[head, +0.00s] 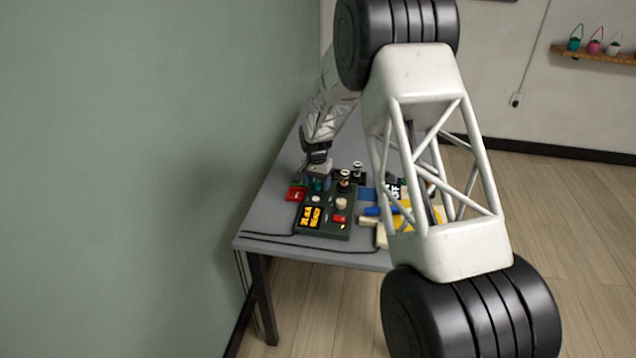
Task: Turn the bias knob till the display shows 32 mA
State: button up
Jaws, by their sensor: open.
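A dark green control box (342,232) lies on the grey table, with a lit display (310,217) at its left front. The display's yellow characters are too small to read surely. The box's top carries a pale round knob (341,203), a red control (340,218) and a dark knob (345,186) near its back. I cannot tell which one is the bias knob. My gripper (318,184) points down at the back left part of the box, open. Its fingertips are small here, and whether they touch or surround a knob cannot be told.
A red item (295,194) sits left of the box. Blue and yellow items (372,211) lie close on its right, partly hidden by my arm. The table (262,226) is bare at its front left; a cable runs there. A green wall stands at left.

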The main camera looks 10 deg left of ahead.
jog(key=c, duration=0.9)
jog(key=shift+m, duration=1.2)
jog(key=o, duration=0.9)
jog(key=shift+r, duration=0.1)
